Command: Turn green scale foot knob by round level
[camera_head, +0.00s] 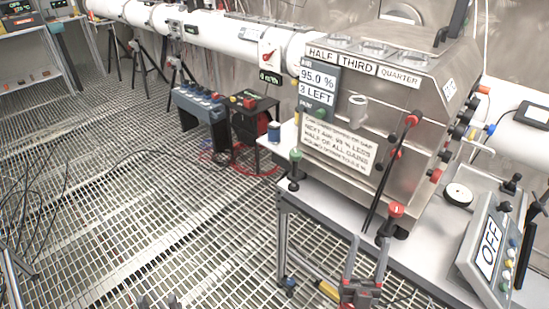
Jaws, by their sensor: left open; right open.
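The steel scale box (395,100) stands on a grey table. A green knob (295,155) tops a dark foot at its front left corner. A red knob (396,210) tops another foot at the front. A white round disc with a dark centre (458,194), perhaps the round level, lies on the table right of the box; its bubble is too small to read. My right gripper (369,240) is open and empty at the table's front edge, just left of the red knob and well right of the green one. My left gripper (158,301) is open at the bottom edge, mostly cut off, far from the table.
A grey panel reading OFF (487,250) stands at the table's right end. Dark rods (388,170) slant down the box front. A blue can (274,132) is behind the green knob. A black stand (250,125) is beyond it. The grating floor (150,200) left of the table is mostly clear.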

